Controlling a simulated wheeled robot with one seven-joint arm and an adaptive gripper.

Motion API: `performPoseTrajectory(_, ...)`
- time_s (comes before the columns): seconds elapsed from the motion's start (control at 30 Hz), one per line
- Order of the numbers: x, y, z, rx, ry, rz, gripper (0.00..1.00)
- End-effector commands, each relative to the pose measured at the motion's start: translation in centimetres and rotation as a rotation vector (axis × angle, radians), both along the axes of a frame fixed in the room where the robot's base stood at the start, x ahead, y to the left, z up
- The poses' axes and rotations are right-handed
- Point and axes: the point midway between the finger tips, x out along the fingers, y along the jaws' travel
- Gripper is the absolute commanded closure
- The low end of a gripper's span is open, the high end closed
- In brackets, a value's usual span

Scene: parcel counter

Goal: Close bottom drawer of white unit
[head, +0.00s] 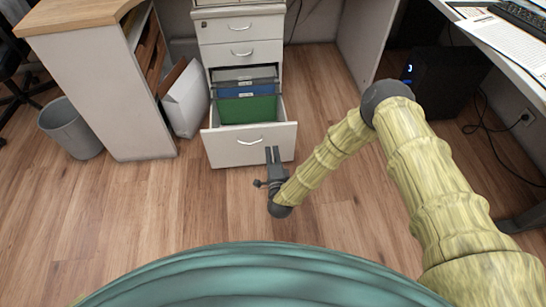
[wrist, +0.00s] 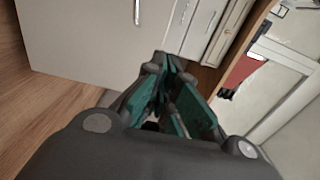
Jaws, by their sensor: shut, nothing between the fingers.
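The white drawer unit (head: 240,28) stands at the back centre in the head view. Its bottom drawer (head: 223,152) is pulled well out and holds green, blue and grey hanging files (head: 248,110). The drawer front has a silver handle (head: 249,142). My gripper (head: 272,149) is low in front of the drawer front, right of the handle, fingers pointing at it. In the wrist view my gripper (wrist: 163,66) is shut and empty, with the drawer front (wrist: 85,45) and its handle (wrist: 137,12) beyond. I cannot tell whether the fingertips touch the front.
A wooden-topped white cabinet (head: 105,90) stands left, with a white box (head: 186,98) beside it and a grey bin (head: 70,128). A black computer tower (head: 445,80) and cables are under the desk at right. The floor around the drawer is clear.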

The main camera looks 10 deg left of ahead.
Motion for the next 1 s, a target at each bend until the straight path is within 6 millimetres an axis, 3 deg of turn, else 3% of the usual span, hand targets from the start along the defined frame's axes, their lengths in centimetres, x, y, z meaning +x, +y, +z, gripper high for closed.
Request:
performPoseTrajectory(0.5, 7.9, 2.3, -0.2, -0.001, -0.001, 0.0, 1.0)
performPoseTrajectory(0.7, 9.4, 2.8, -0.1, 0.0, 0.001, 0.001, 1.0)
performPoseTrajectory(1.0, 9.8, 2.8, 0.0, 0.0, 0.001, 0.0, 1.0)
